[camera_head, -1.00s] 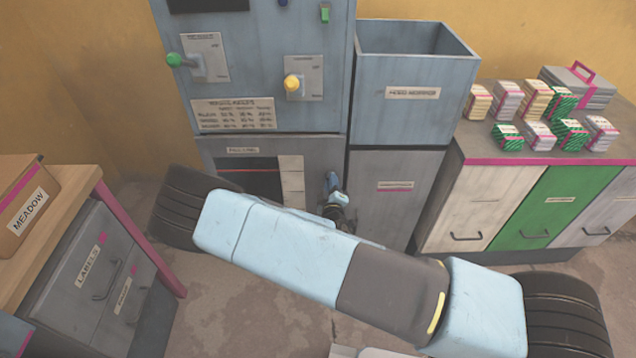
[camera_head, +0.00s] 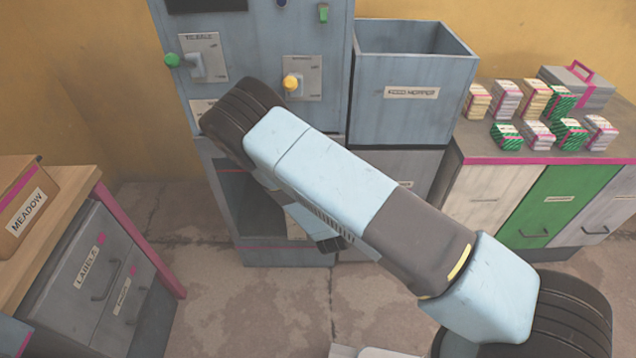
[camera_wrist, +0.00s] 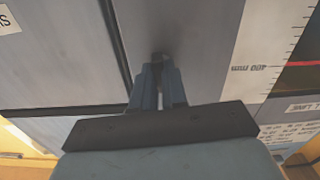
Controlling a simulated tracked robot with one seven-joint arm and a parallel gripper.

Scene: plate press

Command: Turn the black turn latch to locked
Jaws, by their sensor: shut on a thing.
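The black turn latch (camera_wrist: 158,58) shows only as a small dark piece between the fingertips in the wrist view, against a grey panel. My gripper (camera_wrist: 159,72) is shut on it, and the fingers hide most of it. Its turn angle cannot be told. In the head view my arm crosses in front of the lower part of the grey-blue machine (camera_head: 262,60) and hides the latch there.
A pale millimetre scale (camera_wrist: 262,50) with a red line lies right of the fingers in the wrist view. The head view shows a green knob (camera_head: 172,60), a yellow knob (camera_head: 291,83), an open feed hopper (camera_head: 412,113) and a counter with several stacks (camera_head: 507,98).

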